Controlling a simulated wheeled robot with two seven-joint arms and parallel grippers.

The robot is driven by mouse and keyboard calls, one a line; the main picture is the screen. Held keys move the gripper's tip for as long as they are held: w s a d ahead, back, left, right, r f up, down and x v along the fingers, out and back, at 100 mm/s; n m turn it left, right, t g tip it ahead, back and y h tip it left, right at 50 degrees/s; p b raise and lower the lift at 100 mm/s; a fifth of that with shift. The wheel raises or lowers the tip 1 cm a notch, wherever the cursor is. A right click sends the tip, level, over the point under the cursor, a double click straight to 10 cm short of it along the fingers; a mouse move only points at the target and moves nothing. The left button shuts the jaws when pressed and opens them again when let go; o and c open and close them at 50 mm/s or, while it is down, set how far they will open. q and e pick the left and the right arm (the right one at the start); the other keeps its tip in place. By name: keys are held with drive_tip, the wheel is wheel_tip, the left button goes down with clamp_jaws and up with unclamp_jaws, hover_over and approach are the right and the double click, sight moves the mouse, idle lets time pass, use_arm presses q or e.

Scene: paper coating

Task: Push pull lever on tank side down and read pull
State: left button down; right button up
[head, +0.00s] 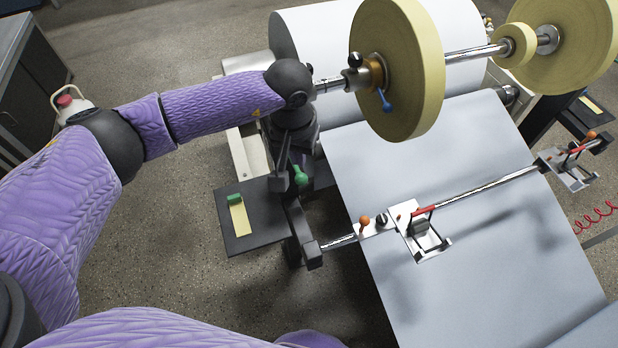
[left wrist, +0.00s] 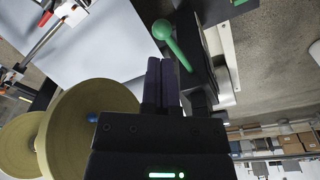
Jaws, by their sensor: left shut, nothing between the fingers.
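The lever with the green round knob (head: 300,178) sits on the side of the dark machine frame, left of the white paper sheet. In the left wrist view the same lever (left wrist: 162,30) shows its ball end and green rod, slanting down to the dark frame. My left gripper (head: 283,165) is close beside the lever, above the frame. Its two dark fingers (left wrist: 161,64) are together and empty, with the tips just below the knob in the wrist view. I cannot tell whether they touch the rod. My right gripper is not in view.
A large yellowish roll (head: 430,70) on a metal shaft stands right of my left wrist. White paper (head: 440,160) runs beneath it. A crossbar carries a clamp with a red handle (head: 424,210). Open floor is left.

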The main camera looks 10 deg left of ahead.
sight(300, 178)
use_arm(q)
drive_tip(key=shift+a+r, duration=0.1)
drive_tip(key=shift+a, duration=0.05)
drive_tip(key=shift+w, duration=0.1)
drive_tip(key=f+b, duration=0.1)
drive_tip(key=f, duration=0.1)
drive_tip(key=f+b, duration=0.4)
drive_tip(key=f, duration=0.1)
drive_tip(key=shift+w+f, duration=0.1)
drive_tip(key=shift+w, duration=0.2)
